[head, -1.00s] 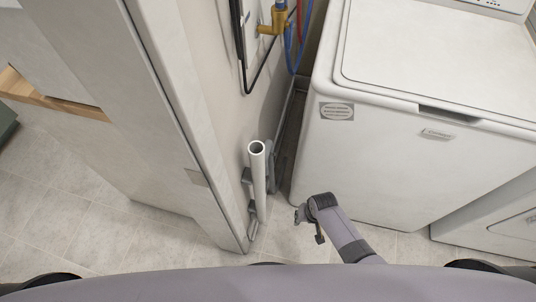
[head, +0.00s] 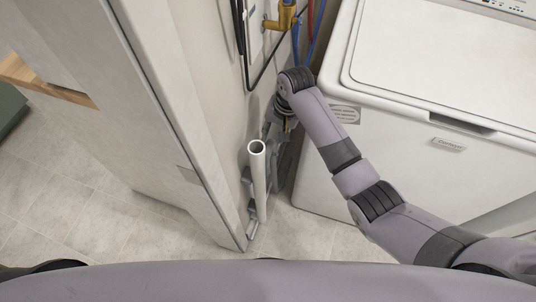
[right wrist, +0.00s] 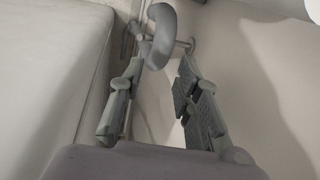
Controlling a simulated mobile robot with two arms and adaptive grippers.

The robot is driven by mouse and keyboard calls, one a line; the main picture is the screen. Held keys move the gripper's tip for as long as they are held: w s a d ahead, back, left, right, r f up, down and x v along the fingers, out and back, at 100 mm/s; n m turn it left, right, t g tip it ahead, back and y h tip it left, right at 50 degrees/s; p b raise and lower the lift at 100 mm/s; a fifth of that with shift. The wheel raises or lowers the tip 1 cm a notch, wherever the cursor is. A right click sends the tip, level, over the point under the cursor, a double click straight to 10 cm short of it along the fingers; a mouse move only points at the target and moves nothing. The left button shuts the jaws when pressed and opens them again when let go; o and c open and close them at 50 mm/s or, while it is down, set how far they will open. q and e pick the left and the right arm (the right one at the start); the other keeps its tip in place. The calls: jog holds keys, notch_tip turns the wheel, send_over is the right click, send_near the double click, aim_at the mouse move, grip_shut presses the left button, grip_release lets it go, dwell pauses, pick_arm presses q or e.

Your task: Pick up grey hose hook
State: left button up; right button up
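The grey hose hook (right wrist: 162,32) shows in the right wrist view as a curved, smooth grey piece near the wall, at the top middle. My right gripper (right wrist: 161,66) is open, with one finger on each side of the hook's lower end. I see no clear contact between the fingers and the hook. In the head view my right gripper (head: 277,138) points down beside the wall, just behind the white pipe. There the hook is hard to tell apart from the gripper and is partly hidden. My left gripper is not in view.
The upright white pipe (head: 258,180) stands close to the wall, held by grey brackets. A white washer (head: 400,150) stands to the right, leaving a narrow gap. Red and blue hoses and a brass valve (head: 285,20) are above. A pale door panel (head: 150,130) is at left.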

aim_at(270, 146)
jog(key=shift+a+f, duration=0.2)
jog(key=shift+f, duration=0.8)
jog(key=shift+a+f, duration=0.25)
jog(key=shift+f, duration=0.8)
jog(key=shift+a+f, duration=0.2)
jog(key=shift+f, duration=0.8)
jog(key=shift+c, duration=0.2)
grip_shut()
